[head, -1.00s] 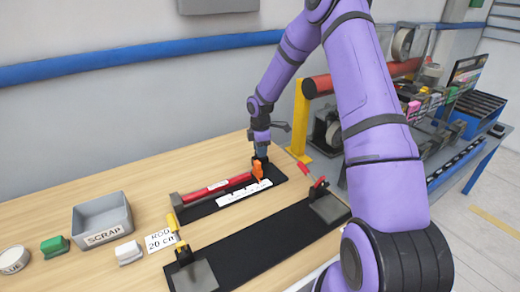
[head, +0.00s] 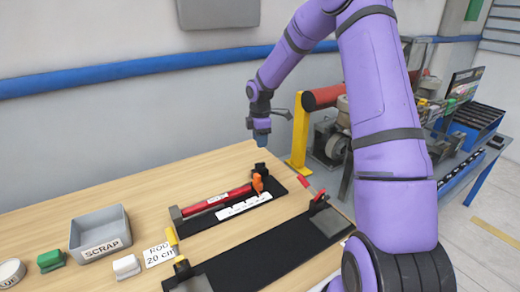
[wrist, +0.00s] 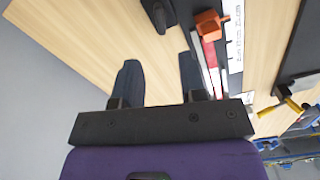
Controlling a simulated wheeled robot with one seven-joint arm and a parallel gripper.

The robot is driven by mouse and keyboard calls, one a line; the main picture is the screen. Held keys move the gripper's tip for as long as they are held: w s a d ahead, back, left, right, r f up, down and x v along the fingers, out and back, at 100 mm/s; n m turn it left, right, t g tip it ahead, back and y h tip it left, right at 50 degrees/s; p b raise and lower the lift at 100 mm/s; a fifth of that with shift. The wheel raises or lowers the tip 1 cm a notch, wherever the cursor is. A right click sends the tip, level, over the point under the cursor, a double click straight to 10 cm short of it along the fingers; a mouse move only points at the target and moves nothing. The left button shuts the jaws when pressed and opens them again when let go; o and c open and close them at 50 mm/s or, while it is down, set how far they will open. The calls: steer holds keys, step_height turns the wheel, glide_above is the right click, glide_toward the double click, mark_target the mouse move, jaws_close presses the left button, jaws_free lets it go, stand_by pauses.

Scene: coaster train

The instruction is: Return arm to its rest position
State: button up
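My gripper (head: 261,139) hangs above the back edge of the wooden table, raised clear of the surface, behind the black measuring fixture (head: 190,228). In the wrist view its two dark fingers (wrist: 160,85) stand apart with nothing between them. A red rod (head: 219,196) with a white label lies along the fixture. An orange clip (head: 257,183) stands at the fixture's right end, beside a white scale strip (head: 244,206). The orange clip also shows in the wrist view (wrist: 209,26). My purple arm reaches over from the right.
A grey SCRAP bin (head: 101,235), a green block (head: 51,260) and a white block (head: 126,266) stand at left. A black mat (head: 250,260) with clamps lies in front. A yellow post (head: 299,140) and a machine bench stand at right. A blue wall pipe (head: 130,72) runs behind.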

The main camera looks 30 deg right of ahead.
steer(key=shift+r, duration=0.45)
steer(key=s+a+r+m+t+h, duration=0.1)
steer(key=s+a+r+m, duration=0.3)
steer(key=s+r, duration=0.5)
steer(key=s+a+r+m+t+h, duration=0.1)
steer(key=s+a+r+m, duration=0.35)
steer(key=r, duration=0.75)
steer(key=s+a+r+m+t+y, duration=0.1)
steer(key=s+a+r+m, duration=0.1)
steer(key=s, duration=1)
steer(key=s+a+r+m+t+y, duration=0.1)
steer(key=s+m, duration=0.3)
steer(key=s, duration=0.8)
steer(key=shift+s+a+r+t, duration=0.4)
steer(key=shift+a+t, duration=0.2)
steer(key=shift+a, duration=0.25)
